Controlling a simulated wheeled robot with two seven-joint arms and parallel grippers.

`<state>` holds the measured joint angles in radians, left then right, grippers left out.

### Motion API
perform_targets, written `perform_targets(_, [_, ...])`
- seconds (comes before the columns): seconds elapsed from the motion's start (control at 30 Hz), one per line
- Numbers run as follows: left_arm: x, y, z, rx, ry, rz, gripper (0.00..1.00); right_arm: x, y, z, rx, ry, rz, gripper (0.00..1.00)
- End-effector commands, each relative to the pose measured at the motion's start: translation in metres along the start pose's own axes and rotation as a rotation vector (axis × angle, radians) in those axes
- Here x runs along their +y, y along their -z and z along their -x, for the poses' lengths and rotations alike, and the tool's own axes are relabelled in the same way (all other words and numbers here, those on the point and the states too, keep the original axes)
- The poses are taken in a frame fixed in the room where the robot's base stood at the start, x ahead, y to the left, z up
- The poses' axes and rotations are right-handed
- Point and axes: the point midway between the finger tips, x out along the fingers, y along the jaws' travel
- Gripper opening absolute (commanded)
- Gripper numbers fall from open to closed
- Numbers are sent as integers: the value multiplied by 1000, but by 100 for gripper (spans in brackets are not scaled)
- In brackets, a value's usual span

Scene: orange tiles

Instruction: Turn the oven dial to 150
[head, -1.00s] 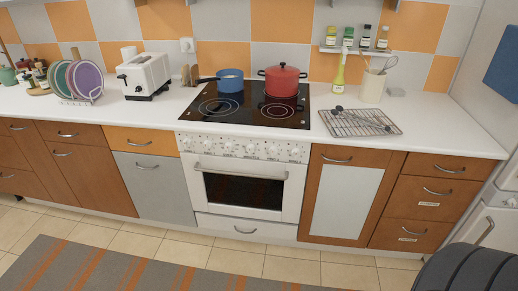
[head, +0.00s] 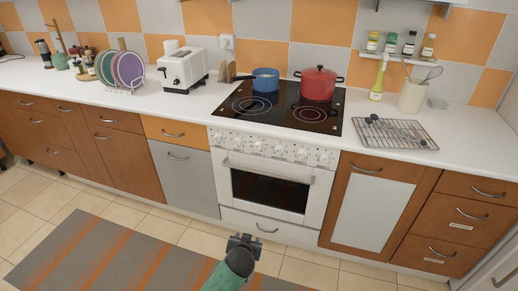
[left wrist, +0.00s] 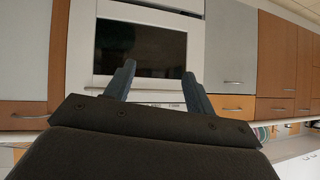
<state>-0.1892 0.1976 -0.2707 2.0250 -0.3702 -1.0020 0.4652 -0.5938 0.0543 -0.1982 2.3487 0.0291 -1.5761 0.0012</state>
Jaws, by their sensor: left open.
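The white oven (head: 228,190) stands in the counter row, with a row of round dials (head: 275,148) on its front panel above the dark window (head: 268,190). The dial markings are too small to read. My left gripper (head: 243,240) is low in front of the oven's bottom drawer, well below the dials and touching nothing. In the left wrist view, which is upside down, its two fingers (left wrist: 158,82) are apart and empty, with the oven window (left wrist: 140,48) beyond. The dial strip there is mostly hidden behind the gripper. My right gripper is not in view.
The oven handle (head: 268,170) juts out below the dials. A blue pot (head: 265,82) and a red pot (head: 318,85) stand on the black hob (head: 280,112). A wire rack (head: 395,135) lies to the right. The floor before the oven is clear apart from a striped rug (head: 110,255).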

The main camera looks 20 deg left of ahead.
Motion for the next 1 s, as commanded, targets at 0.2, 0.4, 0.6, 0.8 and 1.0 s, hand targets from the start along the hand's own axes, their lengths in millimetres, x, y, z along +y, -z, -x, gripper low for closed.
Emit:
perform_targets(0.2, [-23, 108, -66, 285, 38, -11, 55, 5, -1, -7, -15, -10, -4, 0])
perform_targets(0.4, [-40, 198, -106, 507, 17, -49, 55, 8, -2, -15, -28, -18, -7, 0])
perform_targets(0.6, [-51, 255, -126, 631, -21, -88, 55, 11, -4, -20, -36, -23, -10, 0])
perform_targets(0.8, [-54, 274, -134, 668, -38, -105, 55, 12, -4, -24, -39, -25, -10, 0])
perform_targets(1.0, [-53, 289, -149, 670, -38, -105, 55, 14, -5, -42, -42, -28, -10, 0])
